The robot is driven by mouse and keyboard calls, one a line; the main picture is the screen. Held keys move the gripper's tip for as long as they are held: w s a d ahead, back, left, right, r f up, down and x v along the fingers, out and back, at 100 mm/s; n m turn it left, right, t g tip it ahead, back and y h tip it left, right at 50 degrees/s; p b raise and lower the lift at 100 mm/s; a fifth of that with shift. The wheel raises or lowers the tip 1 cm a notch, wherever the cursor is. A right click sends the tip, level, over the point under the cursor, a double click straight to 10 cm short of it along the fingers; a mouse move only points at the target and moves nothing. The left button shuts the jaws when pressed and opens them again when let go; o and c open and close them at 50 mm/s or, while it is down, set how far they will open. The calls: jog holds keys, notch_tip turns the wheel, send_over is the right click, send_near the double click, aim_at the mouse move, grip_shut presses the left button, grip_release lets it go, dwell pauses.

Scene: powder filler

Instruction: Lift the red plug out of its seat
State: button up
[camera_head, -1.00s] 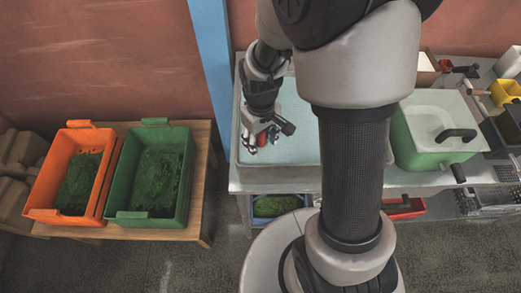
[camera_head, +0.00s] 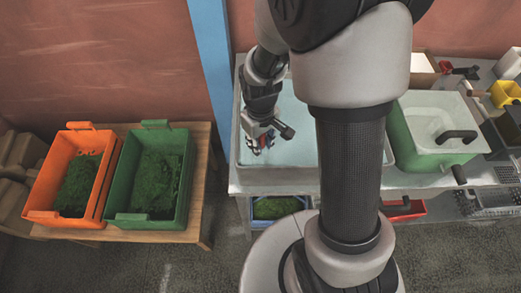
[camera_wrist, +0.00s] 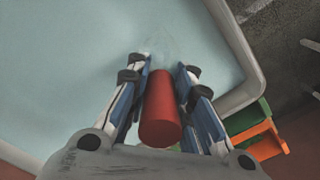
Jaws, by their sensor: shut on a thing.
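The red plug (camera_wrist: 160,112) is a smooth red cylinder. In the wrist view it lies between the two fingers of my gripper (camera_wrist: 160,80), which are shut on it. Its near end shows clear; its far end points toward the pale blue tray surface. In the head view my gripper (camera_head: 260,143) is tilted over the left part of the pale tray (camera_head: 305,180), with only a small bit of red showing at the fingers. The seat is not clearly visible, and I cannot tell whether the plug's far end still touches it.
An orange bin (camera_head: 48,218) and a green bin (camera_head: 145,220) with green matter stand on a wooden table at left. A pale green container with a lid (camera_head: 430,125) stands right of the tray. A blue post (camera_head: 210,60) rises behind. My arm hides part of the tray.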

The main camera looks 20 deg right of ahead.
grip_shut()
notch_tip(320, 180, up, 20)
jog(key=p, duration=0.5)
